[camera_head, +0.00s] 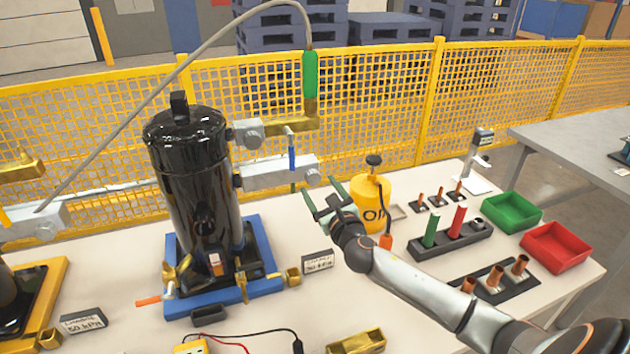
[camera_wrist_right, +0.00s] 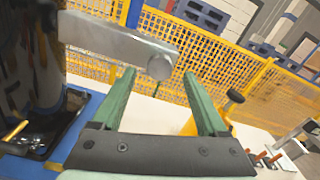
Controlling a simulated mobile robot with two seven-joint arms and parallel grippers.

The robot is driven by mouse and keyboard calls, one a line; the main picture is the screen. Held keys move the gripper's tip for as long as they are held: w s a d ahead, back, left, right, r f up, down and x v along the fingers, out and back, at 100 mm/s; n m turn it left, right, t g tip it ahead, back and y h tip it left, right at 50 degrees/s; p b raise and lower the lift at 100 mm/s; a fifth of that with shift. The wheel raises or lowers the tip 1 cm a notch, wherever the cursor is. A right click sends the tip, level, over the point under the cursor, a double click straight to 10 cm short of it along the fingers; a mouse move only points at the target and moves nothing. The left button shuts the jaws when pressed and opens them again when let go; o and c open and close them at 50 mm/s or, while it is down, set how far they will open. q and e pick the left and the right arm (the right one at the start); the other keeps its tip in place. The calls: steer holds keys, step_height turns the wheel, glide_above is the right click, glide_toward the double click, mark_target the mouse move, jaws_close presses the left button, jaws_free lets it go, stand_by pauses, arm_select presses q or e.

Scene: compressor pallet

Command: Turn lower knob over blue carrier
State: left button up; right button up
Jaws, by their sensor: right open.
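A black compressor (camera_head: 192,185) stands upright on the blue carrier (camera_head: 268,245). Two grey bars reach out at its right side, one above the other. The lower knob (camera_head: 312,176) is a round grey disc at the right end of the lower bar (camera_head: 265,175). My right gripper (camera_head: 322,194) is open and empty, its green fingers pointing toward that knob from the lower right. In the right wrist view the lower knob (camera_wrist_right: 160,67) appears between the fingertips, beyond them; I cannot tell whether they touch it. The upper knob (camera_head: 253,132) sits higher. My left gripper is not in view.
A yellow oil bottle (camera_head: 366,196) stands close behind my right gripper. A small sign (camera_head: 318,262) and a brass block (camera_head: 357,342) lie nearer the front. Green (camera_head: 512,211) and red (camera_head: 556,247) bins are at the right. A yellow mesh fence (camera_head: 385,100) runs behind the table.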

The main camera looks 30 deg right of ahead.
mark_target(314, 180)
steer(key=shift+x, duration=2)
jaws_close()
